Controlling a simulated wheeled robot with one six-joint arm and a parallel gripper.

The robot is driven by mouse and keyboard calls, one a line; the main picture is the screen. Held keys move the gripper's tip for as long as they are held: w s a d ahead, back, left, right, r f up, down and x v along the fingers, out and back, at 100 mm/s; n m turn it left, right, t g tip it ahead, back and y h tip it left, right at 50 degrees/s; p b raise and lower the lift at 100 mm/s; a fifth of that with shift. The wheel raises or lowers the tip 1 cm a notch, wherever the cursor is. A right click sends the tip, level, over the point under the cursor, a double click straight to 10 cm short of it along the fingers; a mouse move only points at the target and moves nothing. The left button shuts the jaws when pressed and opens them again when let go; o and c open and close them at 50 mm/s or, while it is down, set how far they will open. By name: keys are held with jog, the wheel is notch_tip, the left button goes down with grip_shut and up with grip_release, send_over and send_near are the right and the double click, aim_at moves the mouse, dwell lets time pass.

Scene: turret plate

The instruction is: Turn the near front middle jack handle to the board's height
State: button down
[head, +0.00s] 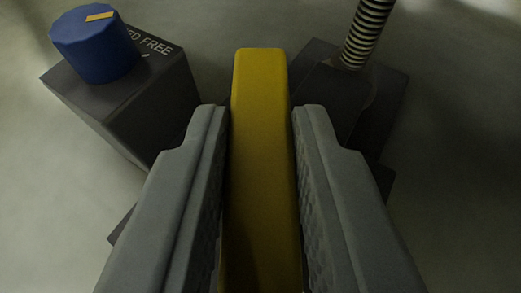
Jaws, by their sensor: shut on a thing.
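A yellow bar-shaped jack handle (260,120) runs up the middle of the head view. My gripper (262,125) has one grey finger on each side of it and is shut on it. The handle's far end sticks out past the fingertips, and its near end runs out of the bottom of the picture. Behind the handle, to the right, a dark jack body (345,105) carries an upright threaded screw (369,30). The handle and right finger hide part of this body. The board is not in view.
At the upper left stands a dark box (130,110) with a blue knob (95,45) on top. The knob has a yellow mark, and white lettering beside it reads partly "FREE". Pale floor shows at the far left and between the box and the jack.

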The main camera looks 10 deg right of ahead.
jog(key=shift+h, duration=0.3)
jog(key=c, duration=1.3)
grip_release()
jog(key=shift+s, duration=0.1)
jog(key=v, duration=1.7)
jog(key=shift+s+r, duration=0.1)
